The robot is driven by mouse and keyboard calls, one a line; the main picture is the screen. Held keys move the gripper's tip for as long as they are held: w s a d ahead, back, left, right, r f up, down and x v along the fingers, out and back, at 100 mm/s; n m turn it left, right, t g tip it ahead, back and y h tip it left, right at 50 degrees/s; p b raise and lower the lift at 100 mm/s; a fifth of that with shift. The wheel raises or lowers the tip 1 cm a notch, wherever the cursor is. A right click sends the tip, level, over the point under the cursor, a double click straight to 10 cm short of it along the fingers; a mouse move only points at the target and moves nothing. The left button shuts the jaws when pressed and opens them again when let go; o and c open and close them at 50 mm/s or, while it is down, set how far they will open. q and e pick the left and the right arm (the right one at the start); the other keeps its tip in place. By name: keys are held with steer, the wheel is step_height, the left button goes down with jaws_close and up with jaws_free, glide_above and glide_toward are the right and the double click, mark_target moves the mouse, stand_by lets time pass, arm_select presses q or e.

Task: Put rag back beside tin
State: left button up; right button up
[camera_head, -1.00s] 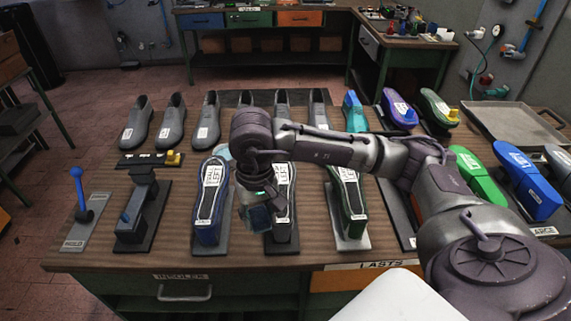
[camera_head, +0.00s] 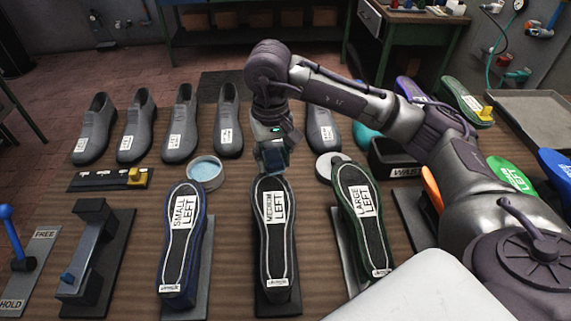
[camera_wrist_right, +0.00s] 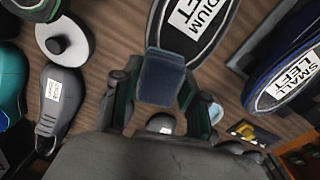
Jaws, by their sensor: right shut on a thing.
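The rag (camera_head: 273,157) is a small blue folded cloth. My right gripper (camera_head: 271,145) is shut on it, just behind the far end of the medium left last (camera_head: 275,240). In the wrist view the rag (camera_wrist_right: 163,78) sits between the two fingers, near the medium last. An open round tin (camera_head: 205,173) with pale blue contents stands on the bench to the left of the rag, apart from it. In the wrist view the tin (camera_wrist_right: 214,110) is partly hidden by a finger. I cannot tell how high the rag is above the bench. My left gripper is not in view.
The small left last (camera_head: 183,245) and large left last (camera_head: 362,215) flank the medium one. Grey shoes (camera_head: 183,125) line the back. A dark waste bin (camera_head: 398,160) is partly behind my arm.

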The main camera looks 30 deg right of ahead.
steer(key=w+d+f+m+b, duration=0.1)
steer(key=w+f, duration=0.1)
steer(key=f, duration=0.1)
steer(key=w+d+f+b, duration=0.1)
steer(key=w+d+f, duration=0.1)
steer(key=w, duration=0.1)
steer(key=w+d+f+m+b, duration=0.1)
steer(key=w+f, duration=0.1)
steer(key=f, duration=0.1)
steer(key=shift+w+d+f+m, duration=0.3)
steer(key=shift+w+d, duration=0.05)
steer(key=shift+d, duration=0.05)
steer(key=shift+f, duration=0.65)
step_height(320, 180, down, 3)
steer(key=shift+p, duration=0.55)
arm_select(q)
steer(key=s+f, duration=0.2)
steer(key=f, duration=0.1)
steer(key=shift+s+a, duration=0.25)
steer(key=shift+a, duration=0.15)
arm_select(e)
steer(key=shift+f, duration=0.1)
steer(key=shift+f+b, duration=0.15)
steer(key=shift+b, duration=0.15)
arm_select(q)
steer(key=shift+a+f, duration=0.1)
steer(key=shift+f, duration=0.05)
arm_select(e)
steer(key=o, duration=1.1)
